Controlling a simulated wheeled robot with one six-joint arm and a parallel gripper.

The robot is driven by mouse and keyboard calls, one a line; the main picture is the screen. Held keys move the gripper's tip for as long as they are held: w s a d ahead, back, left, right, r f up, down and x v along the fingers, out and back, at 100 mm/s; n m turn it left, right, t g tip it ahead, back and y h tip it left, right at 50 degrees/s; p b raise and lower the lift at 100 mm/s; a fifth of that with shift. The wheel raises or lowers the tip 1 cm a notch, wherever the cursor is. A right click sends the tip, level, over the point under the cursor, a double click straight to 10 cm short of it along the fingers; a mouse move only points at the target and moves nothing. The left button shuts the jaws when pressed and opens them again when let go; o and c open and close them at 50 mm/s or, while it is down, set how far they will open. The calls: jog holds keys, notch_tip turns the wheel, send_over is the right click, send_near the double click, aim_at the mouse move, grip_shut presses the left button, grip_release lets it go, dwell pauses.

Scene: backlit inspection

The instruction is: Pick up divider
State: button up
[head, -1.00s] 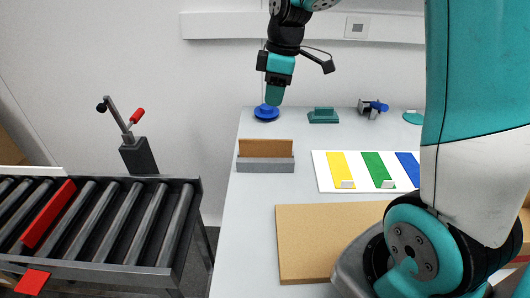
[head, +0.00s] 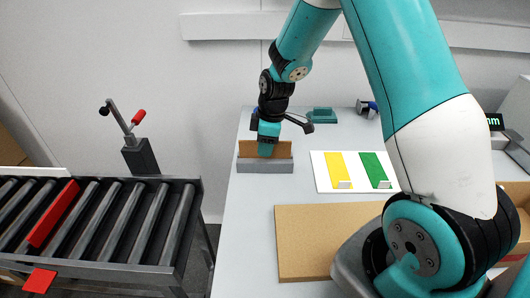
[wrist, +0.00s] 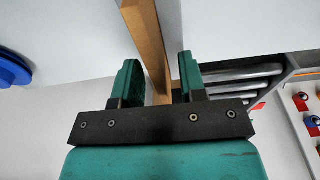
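The divider, a thin brown upright panel (head: 285,148), stands in a grey slotted holder (head: 270,166) on the left part of the table. My gripper (head: 265,150) is down at the divider, in front of its middle in the head view. In the wrist view the divider (wrist: 148,38) runs between the two teal fingers of my gripper (wrist: 160,75). The fingers are apart, with a gap showing on each side of the panel. The divider's lower edge is hidden in the holder.
A tan board (head: 320,240) lies at the table's front. A white panel with yellow and green strips (head: 335,187) lies behind it. A teal block (head: 322,115) stands at the back. A roller conveyor (head: 90,225) with a red bar (head: 52,214) is at left.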

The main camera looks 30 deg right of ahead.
notch_tip(320, 180, down, 2)
jog(key=shift+w+a, duration=0.1)
jog(key=shift+a, duration=0.05)
jog(key=shift+c, duration=0.2)
grip_shut()
